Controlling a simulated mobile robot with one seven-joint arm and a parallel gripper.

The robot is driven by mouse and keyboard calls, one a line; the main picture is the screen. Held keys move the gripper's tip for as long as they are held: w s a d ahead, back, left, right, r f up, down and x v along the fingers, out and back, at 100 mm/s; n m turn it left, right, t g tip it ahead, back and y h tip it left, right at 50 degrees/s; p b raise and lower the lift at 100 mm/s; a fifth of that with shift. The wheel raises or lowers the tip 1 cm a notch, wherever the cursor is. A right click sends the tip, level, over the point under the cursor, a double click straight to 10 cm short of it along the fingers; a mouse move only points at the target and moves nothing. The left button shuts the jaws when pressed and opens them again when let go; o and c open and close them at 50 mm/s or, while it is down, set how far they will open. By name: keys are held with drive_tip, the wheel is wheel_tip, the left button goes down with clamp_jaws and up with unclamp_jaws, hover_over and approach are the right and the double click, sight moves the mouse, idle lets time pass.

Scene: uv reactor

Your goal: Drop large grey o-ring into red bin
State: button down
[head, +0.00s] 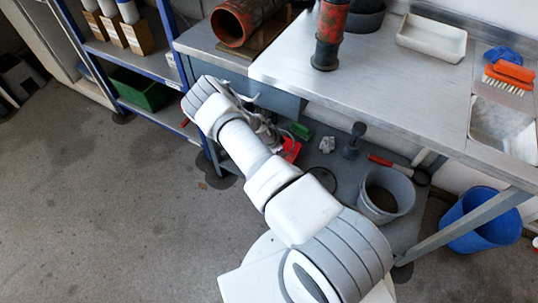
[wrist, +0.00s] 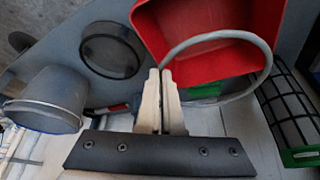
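The large grey o-ring (wrist: 233,35) shows in the wrist view as a thin grey loop. My gripper (wrist: 160,72) is shut on its near left edge, and the loop spreads right across the opening of the red bin. The red bin (wrist: 200,66) is open towards the wrist camera, just beyond the fingertips; I cannot tell the height of the ring above it. In the head view the red bin (head: 291,150) shows only partly, beside my arm on the lower shelf under the bench. My gripper and the ring are hard to make out there.
The lower shelf also holds a grey bucket (head: 385,198), a plunger-like tool (head: 353,140) and a red-handled tool (head: 390,165). The bench top (head: 385,88) lies above. A black-rimmed disc (wrist: 112,50) and a dark mesh cylinder (wrist: 284,108) flank the bin. Open floor lies left.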

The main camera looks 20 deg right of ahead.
wheel_tip(320, 180, down, 6)
drive_tip(key=b, duration=0.3)
idle(0.3)
drive_tip(key=c, duration=1)
unclamp_jaws()
drive_tip(key=w+p+v, duration=0.1)
drive_tip(key=p+v, duration=0.4)
drive_tip(key=v, duration=1.2)
drive_tip(key=shift+s+r+p, duration=0.25)
drive_tip(key=shift+s+p, duration=0.1)
drive_tip(key=shift+s, duration=0.15)
